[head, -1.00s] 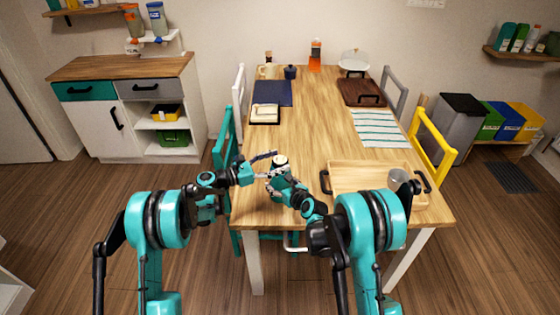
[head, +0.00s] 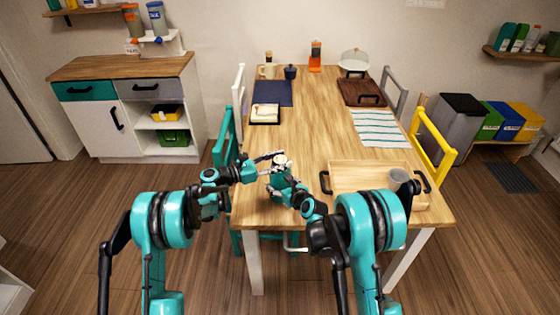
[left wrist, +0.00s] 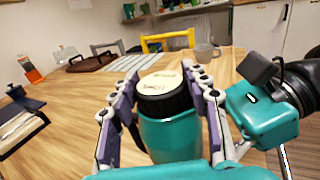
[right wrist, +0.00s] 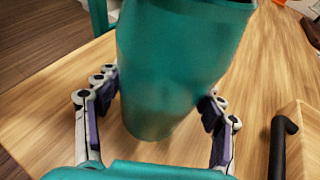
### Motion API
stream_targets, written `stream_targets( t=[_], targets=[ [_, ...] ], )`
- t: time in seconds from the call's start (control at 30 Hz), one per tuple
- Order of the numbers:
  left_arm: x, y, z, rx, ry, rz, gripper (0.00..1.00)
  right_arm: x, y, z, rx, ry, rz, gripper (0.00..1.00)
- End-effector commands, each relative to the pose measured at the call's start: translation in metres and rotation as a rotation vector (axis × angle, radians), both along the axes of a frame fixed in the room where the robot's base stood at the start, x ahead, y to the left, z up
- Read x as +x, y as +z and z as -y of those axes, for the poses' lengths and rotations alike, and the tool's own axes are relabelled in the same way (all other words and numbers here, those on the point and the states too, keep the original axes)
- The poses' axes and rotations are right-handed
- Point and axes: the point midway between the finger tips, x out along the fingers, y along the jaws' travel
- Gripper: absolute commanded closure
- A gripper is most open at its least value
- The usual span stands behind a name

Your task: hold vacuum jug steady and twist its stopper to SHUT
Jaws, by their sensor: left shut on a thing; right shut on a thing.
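The vacuum jug stands upright near the table's front left, teal with a black-rimmed stopper (left wrist: 166,92) that has a cream top. Its teal body (right wrist: 175,70) fills the middle of the right wrist view. In the head view the pale stopper top (head: 280,159) shows between my grippers. My left gripper (left wrist: 163,100) is shut on the stopper, one finger on each side. My right gripper (right wrist: 155,115) is shut on the jug's body lower down. Small marks on the stopper top are too blurred to read.
A wooden tray (head: 345,188) with black handles and a grey cup (head: 398,176) stands right of the jug. The table's middle is clear.

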Motion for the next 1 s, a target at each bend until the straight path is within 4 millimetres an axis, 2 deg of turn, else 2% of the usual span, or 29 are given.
stream_targets(
  t=[0.6,1.0],
  targets=[
    [0.0026,-0.0004,-0.0002,-0.001,-0.389,0.0,0.83,-0.001,-0.0006,-0.0013,-0.002,0.004,-0.001,0.9],
    [0.0012,0.0002,-0.0009,-0.001,-0.501,0.001,0.83,-0.0012,-0.0006,-0.001,-0.002,0.004,-0.001,0.9]
  ],
)
